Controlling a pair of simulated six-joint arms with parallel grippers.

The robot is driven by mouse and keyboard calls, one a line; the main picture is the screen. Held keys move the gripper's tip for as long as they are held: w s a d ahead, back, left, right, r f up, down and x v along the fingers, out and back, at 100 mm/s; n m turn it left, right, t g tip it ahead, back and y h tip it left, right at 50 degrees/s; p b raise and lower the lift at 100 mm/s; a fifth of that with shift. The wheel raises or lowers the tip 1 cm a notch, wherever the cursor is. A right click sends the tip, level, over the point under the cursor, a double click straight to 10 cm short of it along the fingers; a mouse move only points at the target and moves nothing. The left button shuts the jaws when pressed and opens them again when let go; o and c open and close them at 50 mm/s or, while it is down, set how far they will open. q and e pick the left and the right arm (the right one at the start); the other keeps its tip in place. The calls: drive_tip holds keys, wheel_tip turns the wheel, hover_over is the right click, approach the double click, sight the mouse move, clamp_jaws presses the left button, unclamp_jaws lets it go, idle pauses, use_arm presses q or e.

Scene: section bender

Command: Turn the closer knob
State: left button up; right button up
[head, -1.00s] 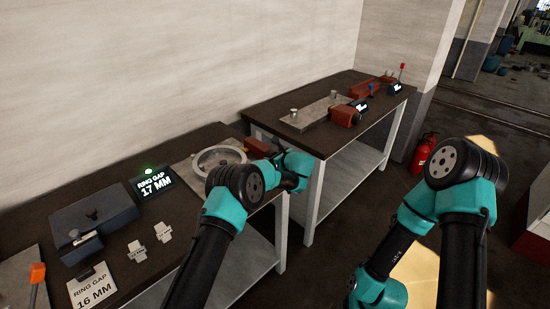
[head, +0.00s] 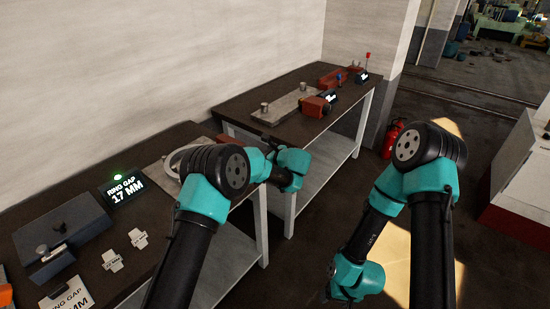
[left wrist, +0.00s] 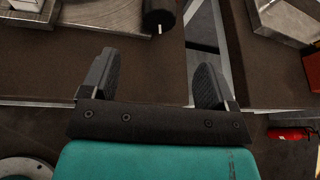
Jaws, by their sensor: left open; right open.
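In the left wrist view, a dark cylindrical knob (left wrist: 158,14) with a white mark shows at the top edge, beside a metal plate (left wrist: 100,14). My left gripper (left wrist: 156,62) is open and empty, its two fingers pointing toward the knob with a gap between. In the head view the plate with a ring (head: 178,162) lies on the near bench, partly covered by my left arm, which also hides the knob. A red block (head: 317,106) sits by a plate on the far bench. My right gripper (head: 326,291) hangs low over the floor, small and dark, away from both benches.
The near bench holds a lit sign reading 17 MM (head: 124,192), a grey-blue box (head: 60,232), small metal pieces (head: 138,238) and a 16 MM card (head: 68,297). A gap separates the benches. A red fire extinguisher (head: 394,138) stands right of the far bench.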

use_arm(q)
drive_tip(key=v, duration=0.6)
drive_tip(key=shift+s+d, duration=0.1)
drive_tip(key=shift+d, duration=0.05)
